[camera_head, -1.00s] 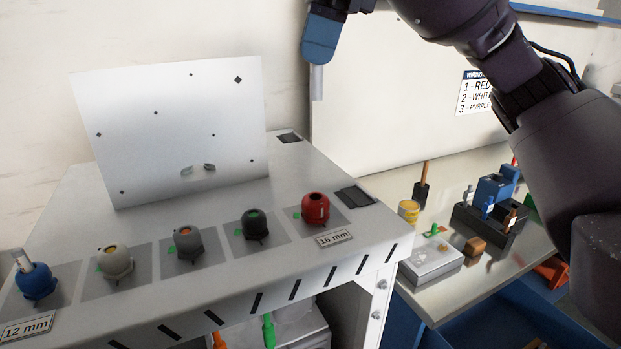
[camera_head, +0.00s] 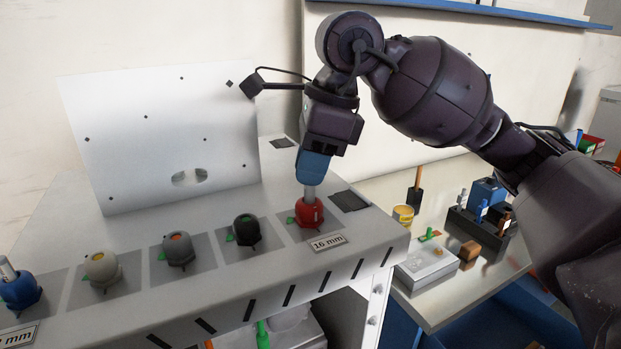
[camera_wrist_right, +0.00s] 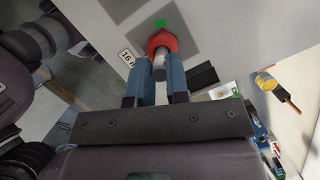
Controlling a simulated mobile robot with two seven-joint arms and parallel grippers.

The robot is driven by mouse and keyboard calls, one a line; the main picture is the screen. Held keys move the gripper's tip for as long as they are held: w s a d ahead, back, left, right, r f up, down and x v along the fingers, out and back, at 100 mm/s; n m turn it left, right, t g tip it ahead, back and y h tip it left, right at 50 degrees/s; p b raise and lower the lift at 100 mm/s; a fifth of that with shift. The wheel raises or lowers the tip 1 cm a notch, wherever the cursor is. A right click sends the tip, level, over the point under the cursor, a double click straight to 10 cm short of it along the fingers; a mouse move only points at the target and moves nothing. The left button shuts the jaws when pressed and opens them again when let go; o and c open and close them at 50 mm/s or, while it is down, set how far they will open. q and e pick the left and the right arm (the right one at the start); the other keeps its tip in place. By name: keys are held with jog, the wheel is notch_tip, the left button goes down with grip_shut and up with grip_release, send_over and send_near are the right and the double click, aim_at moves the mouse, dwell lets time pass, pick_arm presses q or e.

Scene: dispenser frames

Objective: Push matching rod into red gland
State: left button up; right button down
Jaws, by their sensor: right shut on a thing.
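The red gland (camera_head: 309,213) sits at the right end of the row on the grey bench top, beside the "16 mm" label. My right gripper (camera_head: 313,180) is directly above it, blue fingers pointing down, shut on a grey rod (camera_head: 310,192). The rod is about upright and its lower end meets the gland's top opening; I cannot tell how deep it is inside. In the right wrist view, the rod (camera_wrist_right: 159,70) lies between the two blue fingers, lined up with the red gland (camera_wrist_right: 162,41). My left gripper is not in view.
Black (camera_head: 246,231), grey (camera_head: 178,249), beige (camera_head: 102,268) and blue (camera_head: 20,290) glands continue the row leftward; the blue one has a rod in it. A white panel (camera_head: 150,130) stands behind. A lower table with small parts is at right.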

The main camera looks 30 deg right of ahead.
aim_at(310, 189)
notch_tip(310, 189, down, 2)
jog(key=shift+f, duration=0.1)
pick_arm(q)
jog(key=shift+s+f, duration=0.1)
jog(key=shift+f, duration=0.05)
pick_arm(e)
jog(key=shift+f, duration=0.1)
jog(key=c, duration=1.6)
grip_release()
jog(key=o, duration=0.5)
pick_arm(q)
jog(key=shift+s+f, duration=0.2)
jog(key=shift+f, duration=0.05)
